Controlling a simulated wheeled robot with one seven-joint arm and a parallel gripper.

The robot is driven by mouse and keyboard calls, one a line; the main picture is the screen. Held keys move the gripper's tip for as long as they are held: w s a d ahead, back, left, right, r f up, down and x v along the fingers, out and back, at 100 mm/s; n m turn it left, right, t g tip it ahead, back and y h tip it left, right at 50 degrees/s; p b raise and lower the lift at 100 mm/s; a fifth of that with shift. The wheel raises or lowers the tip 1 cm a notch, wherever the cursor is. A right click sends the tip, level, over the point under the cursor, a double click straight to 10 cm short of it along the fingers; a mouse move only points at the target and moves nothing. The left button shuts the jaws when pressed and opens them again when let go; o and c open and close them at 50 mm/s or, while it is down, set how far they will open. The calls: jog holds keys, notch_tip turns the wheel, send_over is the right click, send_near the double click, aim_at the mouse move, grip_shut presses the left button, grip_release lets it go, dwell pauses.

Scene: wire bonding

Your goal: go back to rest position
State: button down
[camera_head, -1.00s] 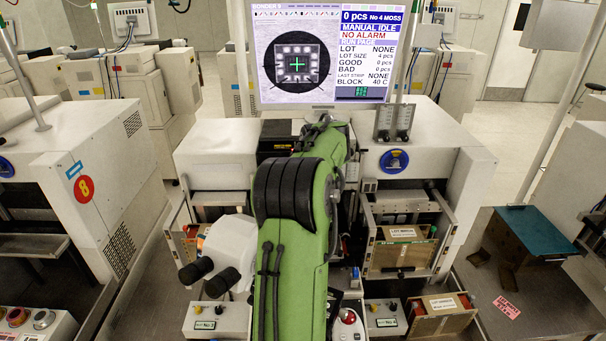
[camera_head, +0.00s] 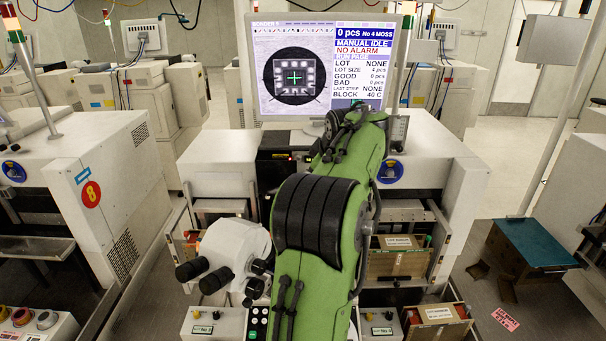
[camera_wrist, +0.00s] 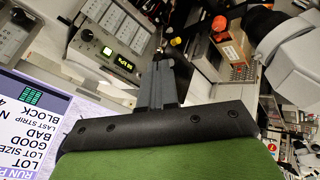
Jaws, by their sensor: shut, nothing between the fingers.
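My gripper (camera_wrist: 165,70) shows in the wrist view as dark fingers closed together, with nothing between them. It points toward the machine's front and touches nothing that I can make out. In the head view my green arm rises from the bottom centre and leans to the upper right. It hides the gripper there. The bonding machine (camera_head: 222,165) stands behind the arm, its screen (camera_head: 322,62) reading manual idle and no alarm. The screen also shows in the wrist view (camera_wrist: 30,125) at the lower left, close to my arm.
The microscope (camera_head: 232,252) stands just left of my arm. Cartons labelled as lots sit at the right (camera_head: 397,262) and lower right (camera_head: 438,318). A blue-topped stool (camera_head: 535,243) stands on the floor at right. Another machine (camera_head: 85,165) is at left.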

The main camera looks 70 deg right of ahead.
jog(key=w+a+t+y+b, duration=0.1)
jog(key=w+a+y+b, duration=0.1)
jog(key=w+a, duration=0.8)
jog(key=w+a+t+y+b, duration=0.1)
jog(key=w+a, duration=0.4)
jog(key=a, duration=1.2)
jog(key=s+a+f+n+y+b, duration=0.1)
jog(key=s+a+f, duration=0.1)
jog(key=a, duration=0.5)
jog(key=s+a+f+y, duration=0.1)
jog(key=s+a+f, duration=0.1)
jog(key=a, duration=0.5)
jog(key=s+a+f+g+y+b, duration=0.1)
jog(key=s+a+f, duration=0.7)
jog(key=s, duration=0.1)
jog(key=shift+f+n+b, duration=0.25)
jog(key=shift+n+b, duration=0.1)
jog(key=shift+n, duration=0.05)
jog(key=shift+s+a, duration=0.15)
